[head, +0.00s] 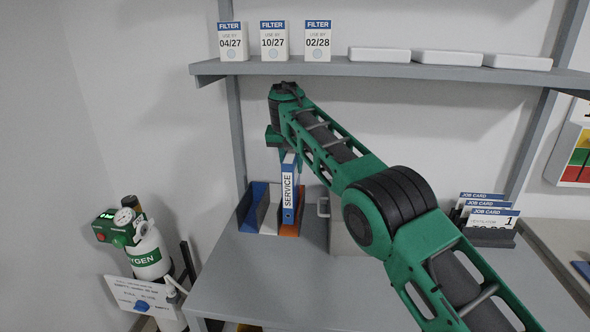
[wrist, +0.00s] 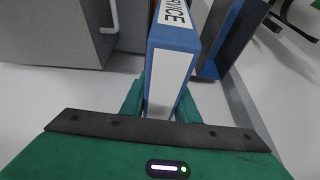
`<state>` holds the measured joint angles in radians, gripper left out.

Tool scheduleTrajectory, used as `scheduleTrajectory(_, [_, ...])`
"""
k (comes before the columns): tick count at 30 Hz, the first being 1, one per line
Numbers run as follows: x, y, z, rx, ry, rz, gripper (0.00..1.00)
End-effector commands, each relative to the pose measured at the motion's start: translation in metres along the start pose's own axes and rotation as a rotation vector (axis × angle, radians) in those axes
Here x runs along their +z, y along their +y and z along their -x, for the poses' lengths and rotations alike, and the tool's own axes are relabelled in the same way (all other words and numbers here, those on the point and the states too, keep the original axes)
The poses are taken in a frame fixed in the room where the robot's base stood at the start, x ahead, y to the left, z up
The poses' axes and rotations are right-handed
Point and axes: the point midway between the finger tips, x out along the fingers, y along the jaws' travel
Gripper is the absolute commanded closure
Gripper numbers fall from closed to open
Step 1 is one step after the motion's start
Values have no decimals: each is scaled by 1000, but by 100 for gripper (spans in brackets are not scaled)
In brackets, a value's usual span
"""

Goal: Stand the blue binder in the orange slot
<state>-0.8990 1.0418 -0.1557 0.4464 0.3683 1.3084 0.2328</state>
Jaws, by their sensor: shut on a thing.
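The blue binder (head: 290,189) with a white SERVICE label stands upright at the orange slot (head: 289,231) of the file holder. Its lower end appears to be within or just at that slot; I cannot tell whether it rests on the bottom. My gripper (wrist: 160,97) is shut on the blue binder, which also shows in the wrist view (wrist: 173,50) between the two green fingers. The holder's blue slot (head: 252,208) and white slot (head: 270,222) stand left of the binder and look empty.
A grey cabinet (head: 345,236) with a handle stands close right of the holder. Job cards (head: 488,217) stand in a rack at the right. A shelf (head: 400,69) with filter boxes (head: 274,41) runs above. An oxygen cylinder (head: 148,252) is at the left. The front desk (head: 290,285) is clear.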

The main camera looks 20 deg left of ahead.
Motion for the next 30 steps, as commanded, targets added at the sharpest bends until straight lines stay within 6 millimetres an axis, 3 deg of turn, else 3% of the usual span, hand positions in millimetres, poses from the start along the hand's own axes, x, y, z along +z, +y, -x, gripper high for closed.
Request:
scheduleTrajectory(29, [6, 2, -13, 0, 2, -2, 100])
scheduleTrajectory(30, [7, 2, -14, 1, 0, -1, 70])
